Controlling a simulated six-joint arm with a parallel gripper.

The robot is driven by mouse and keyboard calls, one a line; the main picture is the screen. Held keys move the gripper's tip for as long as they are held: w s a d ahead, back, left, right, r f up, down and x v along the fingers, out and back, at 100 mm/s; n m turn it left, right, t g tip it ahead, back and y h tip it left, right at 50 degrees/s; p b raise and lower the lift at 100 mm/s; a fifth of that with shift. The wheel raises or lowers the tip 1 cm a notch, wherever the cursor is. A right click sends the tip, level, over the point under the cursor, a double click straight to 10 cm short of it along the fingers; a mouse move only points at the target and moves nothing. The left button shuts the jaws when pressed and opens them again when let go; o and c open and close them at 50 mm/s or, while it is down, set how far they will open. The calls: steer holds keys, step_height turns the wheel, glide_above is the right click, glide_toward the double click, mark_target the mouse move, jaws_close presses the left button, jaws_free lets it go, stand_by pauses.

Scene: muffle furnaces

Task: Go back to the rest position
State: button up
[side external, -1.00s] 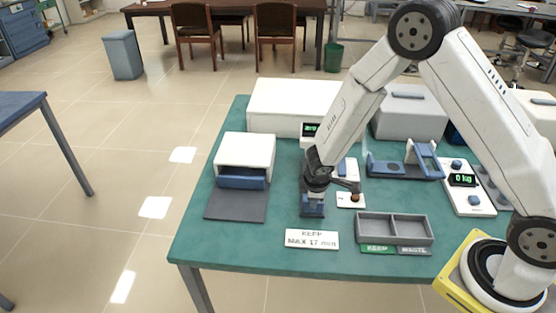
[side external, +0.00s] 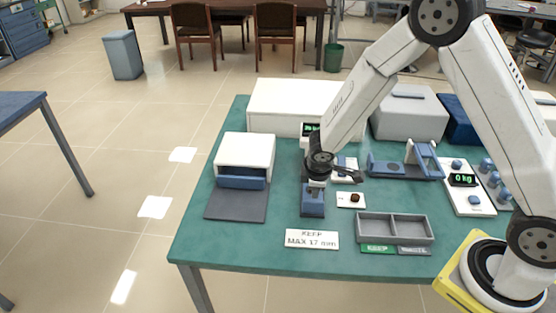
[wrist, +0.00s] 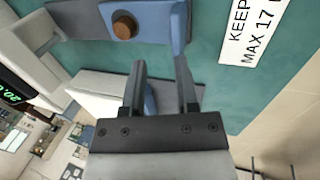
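My gripper (side external: 345,176) hangs above the middle of the green table in the side external view, up and left of a small dark brown piece (side external: 355,198) on a white pad. In the wrist view my gripper (wrist: 160,70) has its two fingers apart with nothing between them. That view also shows a brown round piece (wrist: 124,26) on a blue base, beyond the fingertips and clear of them. I cannot tell whether the two brown pieces are the same one. The blue stand (side external: 313,206) is partly hidden by my wrist.
A small white furnace (side external: 246,150) stands at left behind a grey mat (side external: 236,206). A grey two-part tray (side external: 394,226) and a KEEP MAX 17 mm sign (side external: 312,239) lie at the front.

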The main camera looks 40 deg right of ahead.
steer(key=shift+s+r, duration=0.2)
steer(key=shift+r, duration=0.2)
steer(key=s+r+m+y, duration=0.2)
steer(key=s+r+m, duration=0.7)
steer(key=s, duration=0.5)
steer(key=shift+v, duration=0.9)
